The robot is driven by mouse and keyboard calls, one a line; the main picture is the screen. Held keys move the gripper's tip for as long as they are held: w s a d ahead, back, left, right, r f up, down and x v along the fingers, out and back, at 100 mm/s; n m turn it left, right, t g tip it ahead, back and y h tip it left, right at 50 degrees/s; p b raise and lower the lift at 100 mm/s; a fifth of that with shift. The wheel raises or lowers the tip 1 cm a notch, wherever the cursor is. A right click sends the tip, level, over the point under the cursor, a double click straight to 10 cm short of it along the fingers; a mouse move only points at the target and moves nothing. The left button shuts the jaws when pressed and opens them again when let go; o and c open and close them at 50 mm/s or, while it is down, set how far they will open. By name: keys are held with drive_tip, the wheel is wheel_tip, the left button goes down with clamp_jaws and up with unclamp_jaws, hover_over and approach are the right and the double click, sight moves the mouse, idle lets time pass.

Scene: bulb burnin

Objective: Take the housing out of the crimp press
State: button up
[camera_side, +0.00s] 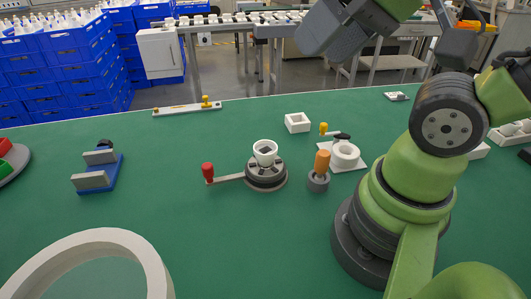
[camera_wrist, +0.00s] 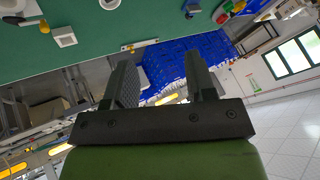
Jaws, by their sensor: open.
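The crimp press (camera_side: 268,181) is a dark round base on the green table, with a lever ending in a red knob (camera_side: 207,170) to its left. The housing (camera_side: 264,147), a white cup with an open top, sits upright in the middle of the press. Dark jaw pieces surround its foot, so its lower part is hidden. My gripper (camera_wrist: 165,75) is open and empty in the wrist view, its two dark fingers wide apart. It is raised far from the press and points toward the room beyond the table. I cannot make out its fingertips in the side view.
An orange-handled tool (camera_side: 322,161) in a grey holder and a white fixture (camera_side: 346,156) stand right of the press. A white square block (camera_side: 297,122) lies behind. A blue fixture (camera_side: 98,172) is at left, a large white ring (camera_side: 95,240) in front. Table around the press front is clear.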

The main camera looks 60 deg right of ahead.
drive_tip(key=o, duration=0.6)
drive_tip(key=shift+o, duration=0.2)
drive_tip(key=shift+w, duration=0.1)
drive_tip(key=n+g+h, duration=0.2)
drive_tip(key=n+g, duration=0.2)
drive_tip(key=n, duration=0.2)
hover_over(265, 160)
drive_tip(key=s, duration=0.2)
wheel_tip(265, 160, down, 7)
drive_tip(key=w+f+n+g, duration=0.1)
drive_tip(key=f, duration=0.3)
drive_tip(key=w+d+f+n+g, duration=0.1)
drive_tip(key=f+n, duration=0.1)
drive_tip(key=f, duration=0.3)
drive_tip(key=w+d+f+n+g, duration=0.1)
drive_tip(key=f, duration=0.4)
drive_tip(key=shift+f, duration=0.1)
drive_tip(key=shift+w+f, duration=0.15)
drive_tip(key=shift+f, duration=2.85)
